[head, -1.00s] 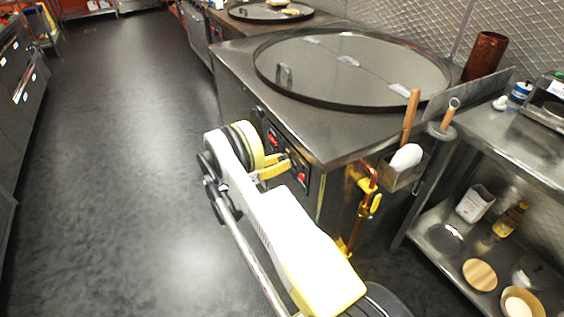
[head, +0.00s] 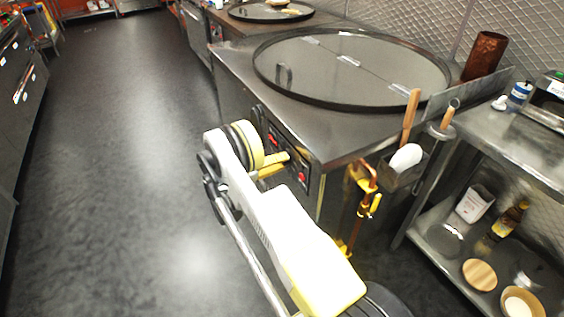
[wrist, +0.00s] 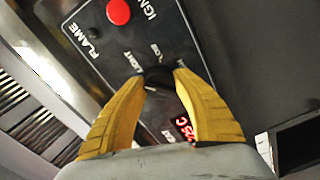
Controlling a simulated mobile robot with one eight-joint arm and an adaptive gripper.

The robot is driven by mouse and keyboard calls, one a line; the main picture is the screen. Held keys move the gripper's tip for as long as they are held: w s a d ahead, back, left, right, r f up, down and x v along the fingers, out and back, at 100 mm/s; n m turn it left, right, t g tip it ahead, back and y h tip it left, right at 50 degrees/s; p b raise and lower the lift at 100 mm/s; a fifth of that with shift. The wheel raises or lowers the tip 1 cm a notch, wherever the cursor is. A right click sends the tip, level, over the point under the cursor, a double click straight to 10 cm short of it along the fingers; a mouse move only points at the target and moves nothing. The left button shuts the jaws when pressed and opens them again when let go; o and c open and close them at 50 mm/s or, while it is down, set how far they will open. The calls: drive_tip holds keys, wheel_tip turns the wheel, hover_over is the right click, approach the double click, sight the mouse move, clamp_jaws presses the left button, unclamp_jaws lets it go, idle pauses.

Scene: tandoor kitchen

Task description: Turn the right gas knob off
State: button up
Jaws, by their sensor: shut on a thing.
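A black knob (wrist: 158,77) sits on the dark control panel (wrist: 80,28), with the labels LIGHT and LOW beside it. My gripper (wrist: 163,80) is shut on this knob, with one yellow finger on each side of it. The fingers hide part of the knob and its markings, so its exact setting is hard to read. In the head view my gripper (head: 288,160) reaches the panel (head: 313,185) on the front of the tandoor counter (head: 235,70). The knob itself is hidden there behind the fingers.
A red button (wrist: 118,12) and a red lit display (wrist: 184,127) flank the knob. A copper pipe with a yellow valve handle (head: 376,204) stands at the counter's corner. A steel shelf (head: 480,150) is at the right. The floor at the left is clear.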

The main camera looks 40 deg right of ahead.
drive_tip(key=n, duration=0.5)
drive_tip(key=shift+s+n, duration=0.1)
drive_tip(key=shift+n, duration=0.2)
drive_tip(key=shift+r+n, duration=0.1)
drive_tip(key=shift+n, duration=2)
drive_tip(key=shift+c, duration=0.2)
drive_tip(key=o, duration=1.3)
drive_tip(key=shift+d, duration=0.1)
drive_tip(key=shift+c, duration=0.2)
drive_tip(key=v, duration=1.2)
